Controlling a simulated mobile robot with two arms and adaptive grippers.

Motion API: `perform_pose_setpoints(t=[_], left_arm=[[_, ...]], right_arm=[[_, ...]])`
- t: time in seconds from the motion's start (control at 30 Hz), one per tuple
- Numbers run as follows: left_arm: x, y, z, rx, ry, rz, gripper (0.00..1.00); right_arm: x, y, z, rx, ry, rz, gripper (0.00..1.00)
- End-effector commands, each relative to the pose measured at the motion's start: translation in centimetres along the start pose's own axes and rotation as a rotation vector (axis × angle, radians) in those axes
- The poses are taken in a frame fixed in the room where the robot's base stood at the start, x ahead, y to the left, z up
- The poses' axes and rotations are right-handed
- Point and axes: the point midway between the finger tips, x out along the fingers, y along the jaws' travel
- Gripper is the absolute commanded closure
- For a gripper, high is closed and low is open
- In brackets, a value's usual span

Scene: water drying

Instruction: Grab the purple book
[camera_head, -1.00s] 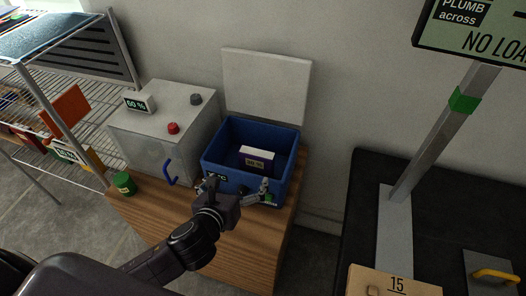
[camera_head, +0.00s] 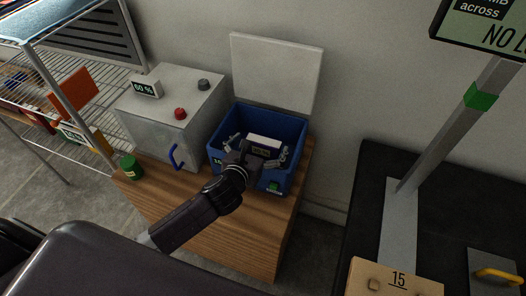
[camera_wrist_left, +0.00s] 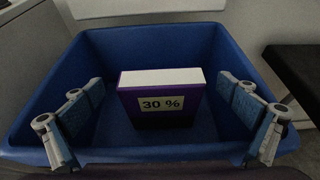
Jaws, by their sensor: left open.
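The purple book (camera_wrist_left: 163,106) stands inside the blue bin, with pale page edges on top and a "30 %" label on its front in the left wrist view. In the head view its pale top (camera_head: 264,141) shows just beyond my left gripper, which hides much of the rest. My left gripper (camera_head: 258,148) is open over the bin, and its fingers (camera_wrist_left: 163,120) are spread wide on either side of the book in the left wrist view, apart from it. The blue bin (camera_head: 295,124) sits on the wooden cabinet. My right gripper is not in view.
The bin's white lid (camera_head: 277,72) stands raised behind it. A grey box (camera_head: 165,110) with a red knob and blue handle is to the left, beside a green can (camera_head: 131,167). A wire rack (camera_head: 75,60) is farther left. A black-topped table (camera_head: 370,215) is at the right.

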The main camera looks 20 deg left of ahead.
Motion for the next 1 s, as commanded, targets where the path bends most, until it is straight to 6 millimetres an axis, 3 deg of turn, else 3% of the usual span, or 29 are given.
perform_pose_setpoints(t=[0.13, 0.4, 1.0], left_arm=[[1.6, 0.0, 0.1, 0.0, -0.002, 0.0, 0.0], [1.8, 0.0, 0.1, 0.001, -0.001, 0.0, 0.0], [1.8, 0.0, 0.1, 0.001, 0.0, 0.0, 0.65]], right_arm=[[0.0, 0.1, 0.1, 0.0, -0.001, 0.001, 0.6], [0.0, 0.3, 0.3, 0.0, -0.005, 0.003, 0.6], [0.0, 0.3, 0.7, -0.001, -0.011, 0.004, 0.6]])
